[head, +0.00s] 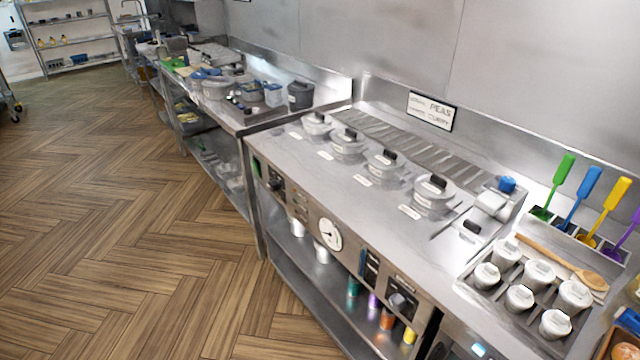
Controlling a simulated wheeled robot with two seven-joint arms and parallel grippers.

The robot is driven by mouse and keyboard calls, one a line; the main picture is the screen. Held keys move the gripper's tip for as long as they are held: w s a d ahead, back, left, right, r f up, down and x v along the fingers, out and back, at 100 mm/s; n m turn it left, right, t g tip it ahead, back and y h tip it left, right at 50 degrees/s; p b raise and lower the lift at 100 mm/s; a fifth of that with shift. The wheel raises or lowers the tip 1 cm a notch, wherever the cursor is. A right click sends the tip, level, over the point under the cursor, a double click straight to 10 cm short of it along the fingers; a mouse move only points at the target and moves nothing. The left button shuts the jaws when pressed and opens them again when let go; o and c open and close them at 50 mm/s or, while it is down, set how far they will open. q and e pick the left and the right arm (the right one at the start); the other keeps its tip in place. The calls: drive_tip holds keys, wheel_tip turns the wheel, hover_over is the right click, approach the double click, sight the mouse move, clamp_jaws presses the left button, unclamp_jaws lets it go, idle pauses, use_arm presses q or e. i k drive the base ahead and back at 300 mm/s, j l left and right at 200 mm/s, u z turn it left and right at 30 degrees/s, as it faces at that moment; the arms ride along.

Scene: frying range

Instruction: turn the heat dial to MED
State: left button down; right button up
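The steel frying range (290,152) runs diagonally across the middle, with its controls on the front panel. A dark knob on a plate (402,301) sits toward the right end of the panel. Another dark knob (275,182) sits toward the left end. A round white dial face with a dark pointer (328,233) lies between them. I cannot tell which of these is the heat dial, and no MED mark or setting is readable from here. Neither of my grippers is in view.
Several lidded pots (435,190) stand on the range top. At right, a rack (468,284) holds white-lidded containers, near a wooden spoon (560,262) and coloured-handled utensils (576,205). A lower shelf (310,285) holds coloured bottles. The wooden floor (130,220) in front is clear.

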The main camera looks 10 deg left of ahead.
sight(273, 185)
drive_tip(key=i+j+z, duration=0.3)
drive_tip(key=j+z, duration=0.25)
drive_tip(key=j, duration=0.2)
drive_tip(key=i+j+z, duration=0.15)
drive_tip(key=j+z, duration=0.4)
drive_tip(key=j, duration=0.3)
drive_tip(key=i, duration=0.05)
